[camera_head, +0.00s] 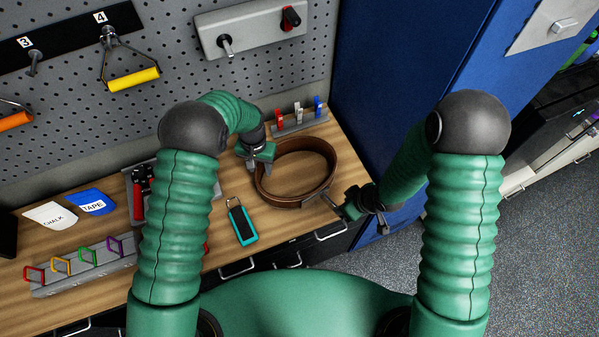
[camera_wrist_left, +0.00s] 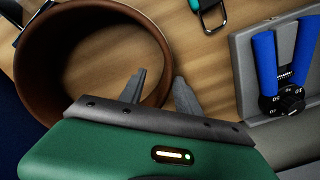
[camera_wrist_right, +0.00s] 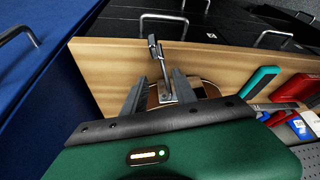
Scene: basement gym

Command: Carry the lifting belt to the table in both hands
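The brown lifting belt (camera_head: 283,199) stands on edge as a closed ring on the wooden table (camera_head: 180,262), near its right end. My left gripper (camera_head: 253,166) is at the belt's left side. In the left wrist view its fingers (camera_wrist_left: 160,90) are apart, one inside the ring (camera_wrist_left: 24,75) and one outside, with the belt wall between them. My right gripper (camera_head: 336,204) is at the belt's right side by the metal buckle. In the right wrist view its fingers (camera_wrist_right: 160,92) are apart, with the buckle (camera_wrist_right: 156,52) between them; contact is unclear.
A teal-and-black tagged item (camera_head: 241,223) lies left of the belt. A rack with coloured clips (camera_head: 298,120) stands behind it. Chalk and tape cards (camera_head: 92,203) and a carabiner rack (camera_head: 90,262) lie further left. A blue locker (camera_head: 400,70) rises at the right; open floor (camera_head: 540,230) lies beyond.

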